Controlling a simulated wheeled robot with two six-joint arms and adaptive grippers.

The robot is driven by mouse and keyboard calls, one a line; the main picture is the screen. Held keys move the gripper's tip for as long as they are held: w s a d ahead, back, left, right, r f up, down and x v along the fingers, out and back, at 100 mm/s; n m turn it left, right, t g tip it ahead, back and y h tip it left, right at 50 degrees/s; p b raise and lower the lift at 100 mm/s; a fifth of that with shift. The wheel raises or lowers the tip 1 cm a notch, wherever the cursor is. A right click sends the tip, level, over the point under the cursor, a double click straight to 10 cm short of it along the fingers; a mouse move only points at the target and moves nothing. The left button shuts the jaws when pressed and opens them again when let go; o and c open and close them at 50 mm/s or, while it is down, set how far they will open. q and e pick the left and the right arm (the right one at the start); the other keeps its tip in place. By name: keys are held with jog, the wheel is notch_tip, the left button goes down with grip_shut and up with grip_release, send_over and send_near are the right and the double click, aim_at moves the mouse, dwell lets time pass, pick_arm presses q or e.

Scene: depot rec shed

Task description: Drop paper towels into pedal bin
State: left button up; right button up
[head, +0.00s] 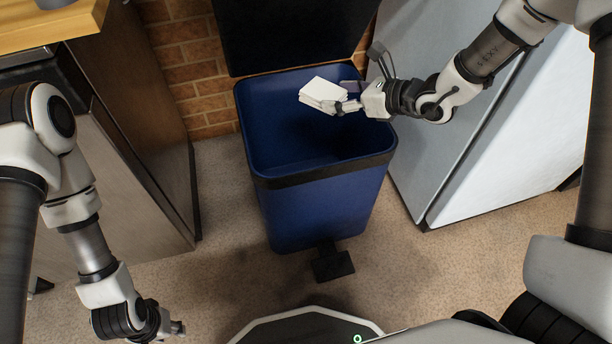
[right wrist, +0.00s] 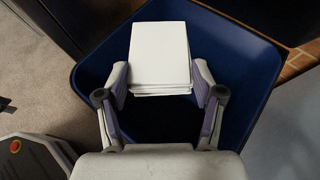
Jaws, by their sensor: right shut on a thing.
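A small stack of white paper towels (head: 322,93) is held over the open mouth of the blue pedal bin (head: 325,205) in the head view. My right gripper (head: 345,105) is shut on the stack from the right; the right wrist view shows the paper towels (right wrist: 160,55) between its two fingers (right wrist: 162,95). The bin's dark lid (head: 290,35) stands up at the back, and its black pedal (head: 332,262) is at the front on the floor. The bin's visible inside looks empty. My left gripper (head: 172,329) hangs at the lower left, empty; its fingertips are too small to judge.
A wooden-topped cabinet (head: 135,150) stands left of the bin, and a pale grey cabinet or fridge (head: 500,150) stands close on the right. A brick wall (head: 190,55) is behind. Open carpet (head: 220,255) lies around the bin's front.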

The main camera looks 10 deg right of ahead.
notch_tip(320, 180, down, 5)
jog(key=b, duration=0.2)
jog(key=shift+f+b, duration=0.1)
jog(key=shift+b, duration=0.25)
jog(key=o, duration=1.3)
jog(key=shift+d, duration=0.1)
jog(key=v, duration=1.2)
